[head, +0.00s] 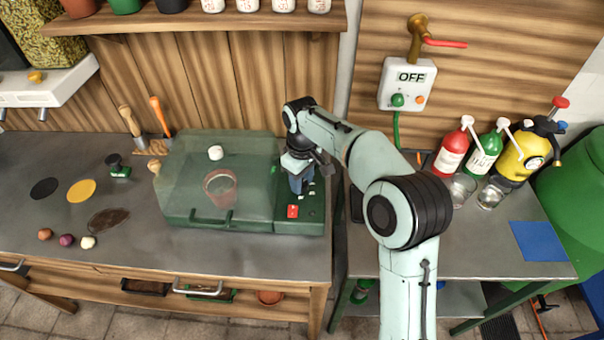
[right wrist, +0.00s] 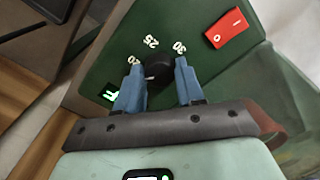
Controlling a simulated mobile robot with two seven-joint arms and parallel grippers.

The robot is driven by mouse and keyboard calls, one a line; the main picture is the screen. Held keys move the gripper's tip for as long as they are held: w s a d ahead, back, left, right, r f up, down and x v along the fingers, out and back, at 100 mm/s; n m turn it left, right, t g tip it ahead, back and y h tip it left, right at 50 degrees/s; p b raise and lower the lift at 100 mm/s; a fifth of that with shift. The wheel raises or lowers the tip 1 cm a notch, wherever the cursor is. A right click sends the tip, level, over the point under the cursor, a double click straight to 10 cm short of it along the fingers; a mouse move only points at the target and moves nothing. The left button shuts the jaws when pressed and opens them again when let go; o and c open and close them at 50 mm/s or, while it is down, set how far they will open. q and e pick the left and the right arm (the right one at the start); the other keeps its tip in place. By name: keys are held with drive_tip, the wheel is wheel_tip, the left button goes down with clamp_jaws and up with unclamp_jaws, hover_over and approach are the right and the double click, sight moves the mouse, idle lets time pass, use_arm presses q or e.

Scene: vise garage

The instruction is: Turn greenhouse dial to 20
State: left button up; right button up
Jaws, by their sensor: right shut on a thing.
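The greenhouse (head: 190,205) is a green box with a clear cover on the left bench; a pot shows inside it. Its green control panel (head: 312,213) is at its right end. My right gripper (head: 297,186) reaches down onto this panel. In the right wrist view, its two blue fingers (right wrist: 160,85) are shut on the black dial (right wrist: 155,72), one on each side. The numbers 25 and 30 show around the dial, and another number is partly hidden by the left finger. A small lit green display (right wrist: 109,93) is partly covered. My left gripper is not in view.
A red switch (right wrist: 226,28) sits on the panel near the dial; it also shows in the head view (head: 292,211). A wall box (head: 408,84) reads OFF. Trowels and bulbs lie on the left bench.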

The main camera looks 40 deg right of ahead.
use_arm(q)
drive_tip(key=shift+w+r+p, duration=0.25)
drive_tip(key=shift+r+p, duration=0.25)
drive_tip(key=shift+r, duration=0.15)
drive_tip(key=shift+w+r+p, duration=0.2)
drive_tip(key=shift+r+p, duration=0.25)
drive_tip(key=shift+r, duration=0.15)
use_arm(e)
drive_tip(key=shift+r+m, duration=0.1)
drive_tip(key=shift+m, duration=2.1)
drive_tip(key=o, duration=1)
drive_tip(key=shift+o, duration=0.2)
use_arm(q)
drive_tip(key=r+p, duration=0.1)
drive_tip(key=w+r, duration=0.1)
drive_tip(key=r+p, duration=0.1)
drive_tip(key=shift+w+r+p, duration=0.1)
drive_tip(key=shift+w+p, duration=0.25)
use_arm(e)
wheel_tip(320, 180, up, 13)
drive_tip(key=shift+r, duration=0.2)
